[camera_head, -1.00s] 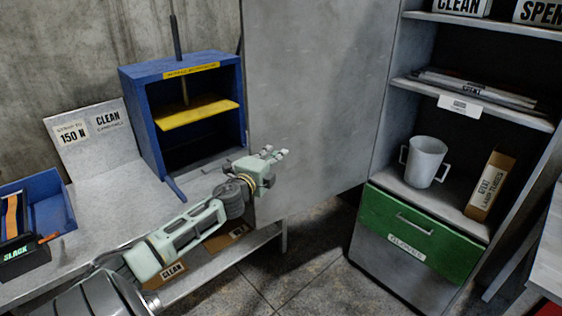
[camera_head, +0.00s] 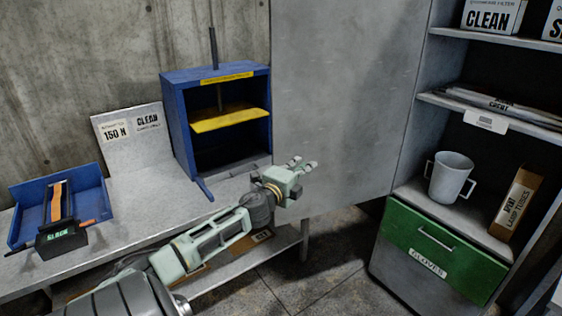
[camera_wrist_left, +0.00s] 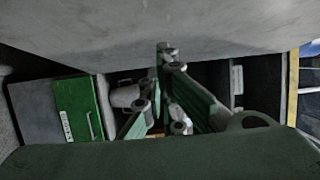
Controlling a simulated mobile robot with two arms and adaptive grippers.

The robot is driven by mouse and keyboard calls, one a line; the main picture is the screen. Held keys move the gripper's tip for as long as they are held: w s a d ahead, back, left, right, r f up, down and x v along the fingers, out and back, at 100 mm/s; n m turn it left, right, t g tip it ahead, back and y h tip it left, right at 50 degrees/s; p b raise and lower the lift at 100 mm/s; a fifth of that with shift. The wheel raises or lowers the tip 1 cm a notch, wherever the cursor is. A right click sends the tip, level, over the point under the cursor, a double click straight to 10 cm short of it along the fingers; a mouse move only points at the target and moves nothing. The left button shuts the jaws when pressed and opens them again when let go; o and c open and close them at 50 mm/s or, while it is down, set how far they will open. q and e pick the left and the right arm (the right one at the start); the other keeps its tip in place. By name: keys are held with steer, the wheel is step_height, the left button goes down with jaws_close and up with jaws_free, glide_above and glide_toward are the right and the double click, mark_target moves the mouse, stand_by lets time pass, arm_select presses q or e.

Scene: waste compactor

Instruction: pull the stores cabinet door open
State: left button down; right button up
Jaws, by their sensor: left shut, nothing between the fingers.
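The stores cabinet door (camera_head: 345,90) is a large grey panel that stands swung wide open to the left of the cabinet (camera_head: 402,185). The cabinet's shelves and green drawer are exposed. My left gripper (camera_head: 306,165) is shut and empty, in front of the lower left part of the door panel. I cannot tell whether it touches the door. In the left wrist view the gripper's fingers (camera_wrist_left: 165,55) point toward a grey surface, the door (camera_wrist_left: 150,25), across the top. The door's handle does not show. My right gripper is not in view.
A green drawer (camera_head: 440,250) labelled gloves sits below a white two-handled mug (camera_head: 450,177) and a lamp tube box (camera_head: 517,202). On the left bench (camera_head: 135,220) stand a blue press (camera_head: 180,130) and a blue tray (camera_head: 95,185). Floor shows below the door.

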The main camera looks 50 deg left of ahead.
arm_select(q)
steer(key=s+a+b, duration=0.1)
steer(key=s, duration=0.7)
steer(key=shift+s+a+f, duration=0.2)
steer(key=shift+a+f, duration=0.2)
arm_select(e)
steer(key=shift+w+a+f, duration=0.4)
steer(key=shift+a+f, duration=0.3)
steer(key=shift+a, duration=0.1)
